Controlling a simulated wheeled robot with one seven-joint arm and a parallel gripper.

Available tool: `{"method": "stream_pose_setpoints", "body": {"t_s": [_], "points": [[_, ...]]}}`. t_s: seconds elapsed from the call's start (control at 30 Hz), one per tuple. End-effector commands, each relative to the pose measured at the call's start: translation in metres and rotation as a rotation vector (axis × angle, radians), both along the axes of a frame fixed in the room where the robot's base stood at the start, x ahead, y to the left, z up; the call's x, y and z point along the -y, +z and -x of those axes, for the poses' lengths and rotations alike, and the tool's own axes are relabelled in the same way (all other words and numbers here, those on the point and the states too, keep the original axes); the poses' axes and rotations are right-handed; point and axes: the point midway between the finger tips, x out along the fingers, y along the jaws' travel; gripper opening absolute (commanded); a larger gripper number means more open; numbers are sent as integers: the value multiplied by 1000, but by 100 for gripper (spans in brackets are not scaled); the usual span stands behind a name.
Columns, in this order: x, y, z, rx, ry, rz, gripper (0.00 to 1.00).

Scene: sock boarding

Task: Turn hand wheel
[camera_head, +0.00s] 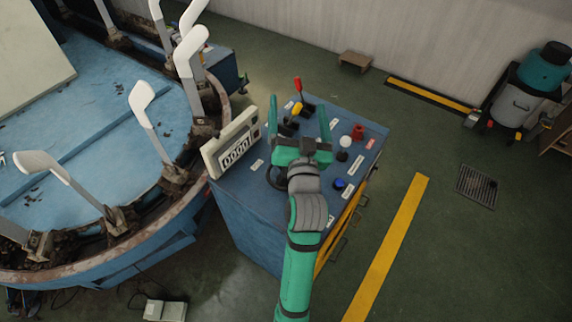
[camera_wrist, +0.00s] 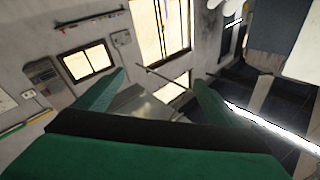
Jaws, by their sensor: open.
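A dark hand wheel (camera_head: 269,179) sits on top of the blue control console, partly hidden behind my wrist and gripper. Only the left part of its rim shows. My green gripper (camera_head: 299,106) is above the console with its two fingers spread wide and nothing between them. The fingers point toward the far side of the console, past the wheel. In the wrist view my open gripper (camera_wrist: 160,78) shows against the walls and windows. The wheel does not show there. I cannot tell the exact height of the gripper above the wheel.
The console (camera_head: 240,215) also carries red (camera_head: 297,84) and yellow levers, a red knob (camera_head: 358,131), a blue button (camera_head: 339,184) and a counter box (camera_head: 230,143). A round blue machine (camera_head: 85,120) with white foot-shaped boards stands left. Floor is open to the right.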

Motion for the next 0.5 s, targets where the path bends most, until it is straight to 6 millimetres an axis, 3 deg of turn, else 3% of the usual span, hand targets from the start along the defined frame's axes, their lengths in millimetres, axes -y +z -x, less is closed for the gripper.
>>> {"method": "stream_pose_setpoints", "body": {"t_s": [0.03,0.2,0.4,0.5], "points": [[8,35,-8,92,-2,-63,89],[53,137,-9,408,-15,-298,89],[126,225,18,773,-43,-607,89],[168,248,38,952,-63,-775,89]]}}
